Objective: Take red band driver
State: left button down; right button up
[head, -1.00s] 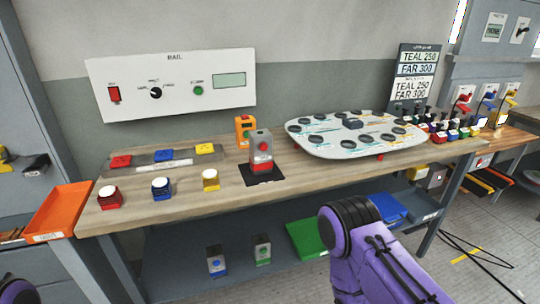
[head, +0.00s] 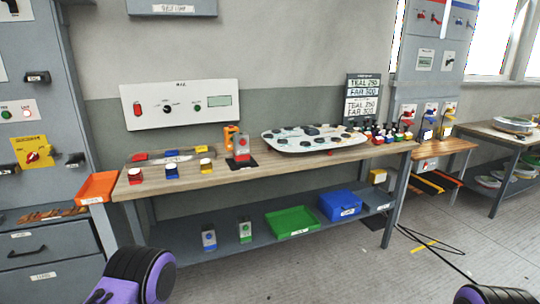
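No driver with a red band can be told for certain. Small red (head: 405,112), blue (head: 429,110) and yellow (head: 449,108) items hang at the grey station right of the bench; they are too small to make out. A grey and red device (head: 241,147) stands on a black pad on the wooden bench (head: 215,177). Only purple and black parts of my arms show, at the lower left and the lower right corner. Neither gripper is in view.
A pale oval board (head: 313,148) with dark round spots lies on the bench. An orange tray (head: 98,187) is at the bench's left end. A green tray (head: 292,222) and a blue bin (head: 339,205) sit on the lower shelf. Cables lie on the floor at right.

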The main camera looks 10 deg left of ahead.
aim_at(241, 153)
jog(key=u, duration=0.6)
jog(key=i, duration=0.5)
jog(key=u, duration=0.7)
jog(key=i, duration=0.85)
jog(key=z, duration=0.15)
